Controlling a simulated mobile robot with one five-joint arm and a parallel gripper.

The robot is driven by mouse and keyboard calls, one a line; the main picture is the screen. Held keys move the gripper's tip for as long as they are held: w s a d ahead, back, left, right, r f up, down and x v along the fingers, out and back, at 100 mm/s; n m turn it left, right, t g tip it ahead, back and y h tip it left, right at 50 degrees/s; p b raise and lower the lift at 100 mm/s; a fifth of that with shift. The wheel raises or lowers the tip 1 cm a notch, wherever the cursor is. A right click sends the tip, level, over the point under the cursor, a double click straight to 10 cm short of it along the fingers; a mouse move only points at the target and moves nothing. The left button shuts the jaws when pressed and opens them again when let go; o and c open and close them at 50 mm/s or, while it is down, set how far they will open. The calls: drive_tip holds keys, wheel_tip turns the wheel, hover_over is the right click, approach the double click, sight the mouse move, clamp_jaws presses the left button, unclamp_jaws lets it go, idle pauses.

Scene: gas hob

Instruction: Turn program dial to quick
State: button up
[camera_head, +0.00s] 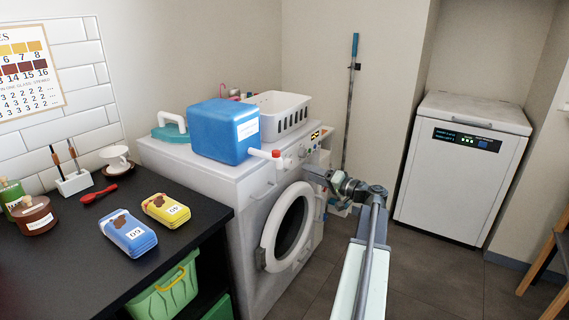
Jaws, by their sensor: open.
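The white washing machine (252,215) stands in the middle with its front turned to the right. Its control panel is at the top of the front, with a small lit display (315,135). A round dial (302,152) shows small on the panel, left of and below the display; its marks are too small to read. My gripper (308,174) is open in front of the machine, just below the panel and above the round door (290,228). I cannot tell whether it touches anything. My wrist hides part of the front's right side.
The black counter (85,260) at left holds packs, jars and a cup. A white chest appliance (459,180) stands at right. Floor between is clear.

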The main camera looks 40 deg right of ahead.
sight(291, 165)
drive_tip(key=w, duration=0.5)
drive_tip(key=w+a, duration=0.1)
drive_tip(key=w, duration=0.2)
clamp_jaws()
drive_tip(key=m, duration=0.2)
drive_tip(key=m+p, duration=0.1)
drive_tip(key=m, duration=0.2)
drive_tip(key=shift+r+m+g+p, duration=0.2)
drive_tip(key=shift+m+g+p, duration=0.1)
drive_tip(key=m, duration=0.2)
drive_tip(key=m+p, duration=0.1)
drive_tip(key=m, duration=0.2)
drive_tip(key=shift+d+g+y, duration=0.1)
drive_tip(key=shift+g+y, duration=0.2)
drive_tip(key=shift+y, duration=0.1)
drive_tip(key=shift+m, duration=0.3)
unclamp_jaws()
